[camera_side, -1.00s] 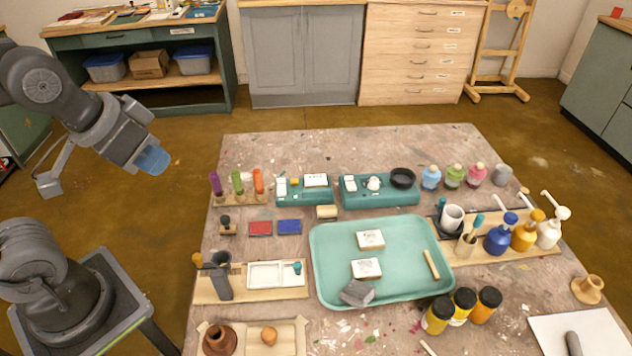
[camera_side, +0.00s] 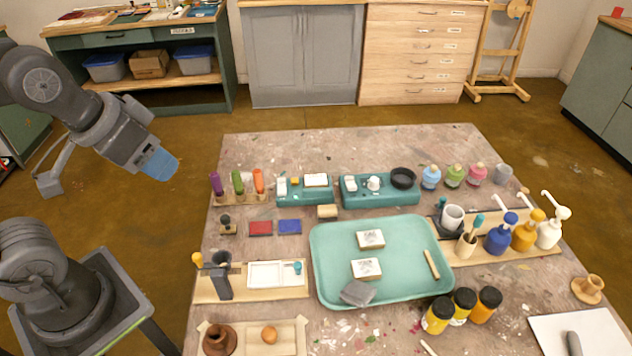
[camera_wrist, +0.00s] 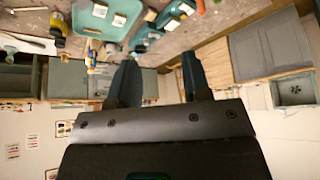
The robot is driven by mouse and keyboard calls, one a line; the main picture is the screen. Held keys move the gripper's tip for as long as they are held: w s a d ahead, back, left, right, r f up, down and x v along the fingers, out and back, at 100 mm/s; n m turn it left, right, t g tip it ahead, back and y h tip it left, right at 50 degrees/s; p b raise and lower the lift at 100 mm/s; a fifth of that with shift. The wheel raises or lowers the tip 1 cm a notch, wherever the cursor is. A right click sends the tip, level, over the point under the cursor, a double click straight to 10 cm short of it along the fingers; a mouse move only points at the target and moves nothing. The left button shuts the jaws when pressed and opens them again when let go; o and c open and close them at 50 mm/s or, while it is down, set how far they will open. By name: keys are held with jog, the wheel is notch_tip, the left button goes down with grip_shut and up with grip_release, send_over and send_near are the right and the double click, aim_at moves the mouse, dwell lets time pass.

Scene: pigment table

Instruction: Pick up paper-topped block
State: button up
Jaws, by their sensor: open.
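Two blocks with white, marked paper-like tops lie in the teal tray: the rear block (camera_side: 370,239) and the front block (camera_side: 366,269). They sit apart, and I cannot tell which one the task names. My gripper (camera_side: 159,163) is high at the left in the side view, off the table's left edge and far from the tray. In the wrist view my gripper (camera_wrist: 162,82) shows two dark fingers spread apart with nothing between them. The tray (camera_wrist: 78,22) shows at the top left of the wrist view with small pale blocks in it.
A grey lump (camera_side: 357,293) lies by the front block, and a wooden stick (camera_side: 432,264) lies at the tray's right. Yellow-and-black jars (camera_side: 438,315) stand front right, pump bottles (camera_side: 525,231) at right. Teal boxes (camera_side: 380,190) stand behind the tray. The table's back strip is clear.

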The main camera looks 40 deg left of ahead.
jog(key=o, duration=0.5)
jog(key=shift+c, duration=0.2)
jog(key=n+g+y, duration=0.1)
jog(key=n+g, duration=0.4)
jog(key=n, duration=0.4)
send_over(316, 179)
jog(key=f, duration=2.4)
jog(key=shift+s+d, duration=0.25)
jog(key=shift+d, duration=0.1)
jog(key=shift+w+a+f, duration=0.1)
jog(key=shift+a+f, duration=0.05)
jog(key=shift+f, duration=1.45)
jog(key=shift+w+a+f, duration=0.1)
jog(key=shift+f, duration=1.45)
